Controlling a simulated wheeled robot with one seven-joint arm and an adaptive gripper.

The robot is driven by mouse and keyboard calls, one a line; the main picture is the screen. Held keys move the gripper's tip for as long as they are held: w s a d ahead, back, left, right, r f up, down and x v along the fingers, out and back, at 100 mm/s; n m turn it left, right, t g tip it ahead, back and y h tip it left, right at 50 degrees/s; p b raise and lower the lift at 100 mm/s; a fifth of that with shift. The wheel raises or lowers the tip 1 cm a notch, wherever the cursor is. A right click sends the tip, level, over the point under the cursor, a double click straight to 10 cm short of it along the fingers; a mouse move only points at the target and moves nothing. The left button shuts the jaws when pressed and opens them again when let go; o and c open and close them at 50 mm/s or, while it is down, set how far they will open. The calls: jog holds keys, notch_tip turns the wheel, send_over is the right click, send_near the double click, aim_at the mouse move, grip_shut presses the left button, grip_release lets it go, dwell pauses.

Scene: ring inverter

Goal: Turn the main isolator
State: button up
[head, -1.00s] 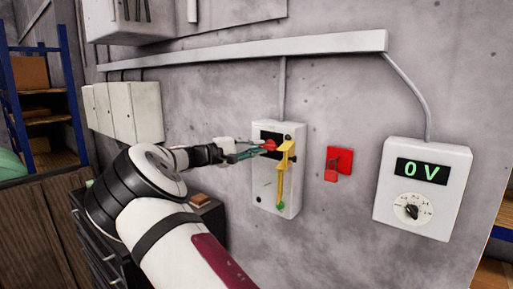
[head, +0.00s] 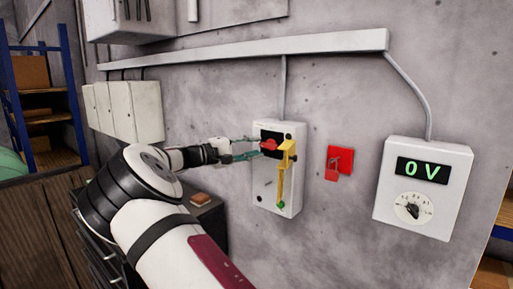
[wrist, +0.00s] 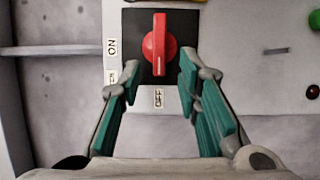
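The main isolator is a red rotary knob (head: 269,145) on a black plate, high on a pale wall box (head: 265,195). In the wrist view the red knob (wrist: 159,42) stands upright in the picture, its white mark towards the lower label, which seems to read OFF. The ON label (wrist: 112,47) is to its left. My gripper (head: 257,147) is open in front of the knob; its teal fingers (wrist: 160,72) lie apart, either side of the knob's lower end in the wrist view. I see gaps between fingers and knob, and nothing is held.
A red padlock-like piece (head: 339,162) is on the wall farther right. A meter (head: 424,189) reads 0 V. A dark drawer cabinet (head: 207,222) stands below my arm.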

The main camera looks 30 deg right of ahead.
jog(key=a, duration=1)
jog(key=shift+w+a, duration=0.2)
jog(key=shift+w, duration=0.05)
jog(key=shift+s+f, duration=0.1)
